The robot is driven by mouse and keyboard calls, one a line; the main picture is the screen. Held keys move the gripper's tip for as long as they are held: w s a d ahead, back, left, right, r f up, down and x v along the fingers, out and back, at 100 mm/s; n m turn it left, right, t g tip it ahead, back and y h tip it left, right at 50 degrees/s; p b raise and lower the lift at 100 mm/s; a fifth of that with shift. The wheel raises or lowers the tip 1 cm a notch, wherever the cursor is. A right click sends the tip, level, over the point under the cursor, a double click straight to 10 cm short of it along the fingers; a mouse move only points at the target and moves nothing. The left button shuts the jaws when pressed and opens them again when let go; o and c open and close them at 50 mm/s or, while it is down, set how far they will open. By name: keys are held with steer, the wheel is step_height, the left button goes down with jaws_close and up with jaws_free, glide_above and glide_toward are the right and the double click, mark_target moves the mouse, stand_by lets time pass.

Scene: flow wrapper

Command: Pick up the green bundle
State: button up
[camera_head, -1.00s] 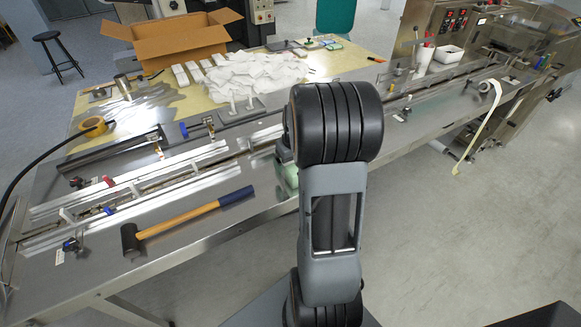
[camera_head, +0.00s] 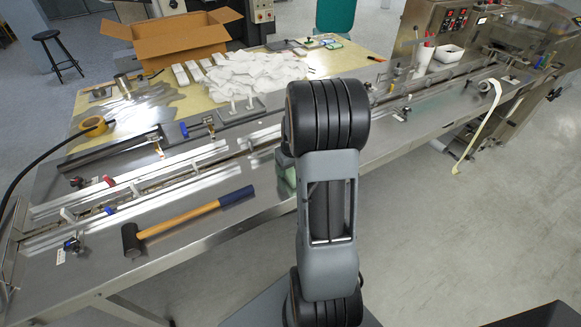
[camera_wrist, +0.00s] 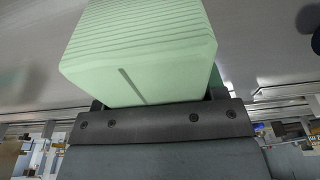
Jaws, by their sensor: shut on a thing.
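The green bundle (camera_wrist: 145,50) is a pale green block with ridged sides and a slit in its near face. It fills the upper middle of the wrist view. My gripper (camera_wrist: 155,98) is shut on it, with the dark jaw base right against the near face; the fingers are mostly hidden by the bundle. In the head view only a sliver of the green bundle (camera_head: 287,178) shows at the left of my arm, near the table's front edge. My arm hides the rest of it and the gripper. I cannot tell whether it touches the table.
A hammer (camera_head: 190,217) lies on the steel table left of my arm. Metal guide rails (camera_head: 130,190) run behind it.

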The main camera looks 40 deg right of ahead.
steer(key=shift+c, duration=1.4)
steer(key=shift+r, duration=0.55)
step_height(320, 180, up, 2)
steer(key=shift+r, duration=0.2)
steer(key=s+a+r+b, duration=0.1)
steer(key=s+a+r, duration=0.7)
steer(key=a, duration=0.3)
steer(key=shift+s+r, duration=0.25)
steer(key=shift+r, duration=0.5)
